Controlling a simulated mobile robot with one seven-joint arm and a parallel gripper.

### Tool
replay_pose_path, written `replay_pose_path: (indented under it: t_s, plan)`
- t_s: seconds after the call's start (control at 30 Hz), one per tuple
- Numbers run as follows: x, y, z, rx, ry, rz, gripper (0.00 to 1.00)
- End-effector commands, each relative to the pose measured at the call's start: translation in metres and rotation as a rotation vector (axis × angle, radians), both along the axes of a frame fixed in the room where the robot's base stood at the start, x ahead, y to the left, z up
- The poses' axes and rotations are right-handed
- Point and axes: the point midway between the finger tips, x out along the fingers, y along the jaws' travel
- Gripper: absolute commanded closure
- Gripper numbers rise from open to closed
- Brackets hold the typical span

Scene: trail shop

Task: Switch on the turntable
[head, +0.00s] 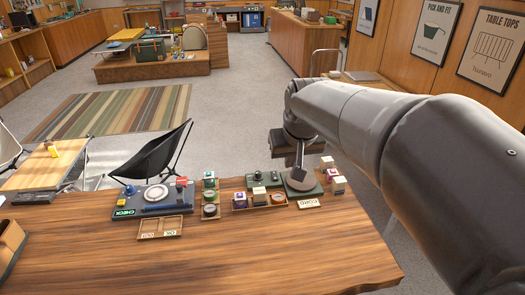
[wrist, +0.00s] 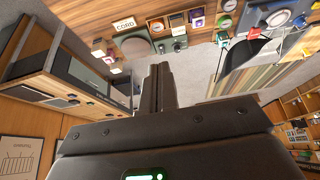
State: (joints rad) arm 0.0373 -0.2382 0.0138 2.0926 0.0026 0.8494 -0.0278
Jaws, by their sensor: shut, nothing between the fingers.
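A round grey disc on a green base, which looks like the turntable (head: 300,184), stands near the far edge of the wooden counter. It also shows in the wrist view (wrist: 136,46), upper left of the fingers. A small green box with dark knobs (head: 262,180) sits just left of it; it shows in the wrist view (wrist: 172,45) too. I cannot make out which part is the switch or its setting. My gripper (head: 299,166) is shut and empty, above the disc in the head view. Its fingers (wrist: 160,72) appear apart from everything in the wrist view.
The wooden counter (head: 220,255) is clear in front. A "CORD" label (head: 309,203) and small cubes (head: 338,184) lie near the disc. Wooden trays with cubes and round pieces (head: 240,202) and a blue "CHECK" board (head: 132,208) are to the left.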

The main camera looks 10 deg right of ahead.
Motion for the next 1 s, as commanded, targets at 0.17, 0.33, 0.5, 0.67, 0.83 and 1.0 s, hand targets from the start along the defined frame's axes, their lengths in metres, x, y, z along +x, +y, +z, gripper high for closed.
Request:
replay_pose_path:
  t_s: [0.17, 0.33, 0.5, 0.67, 0.83, 1.0]
  plan:
    - [0.051, -0.004, -0.009, -0.001, 0.018, 0.002, 1.00]
    - [0.097, -0.008, -0.023, 0.000, 0.031, 0.002, 1.00]
    - [0.143, -0.014, -0.042, 0.001, 0.043, 0.001, 1.00]
    - [0.184, -0.019, -0.066, 0.004, 0.055, 0.001, 1.00]
    - [0.225, -0.025, -0.096, 0.007, 0.068, 0.001, 1.00]
    - [0.258, -0.031, -0.127, 0.009, 0.077, 0.000, 1.00]
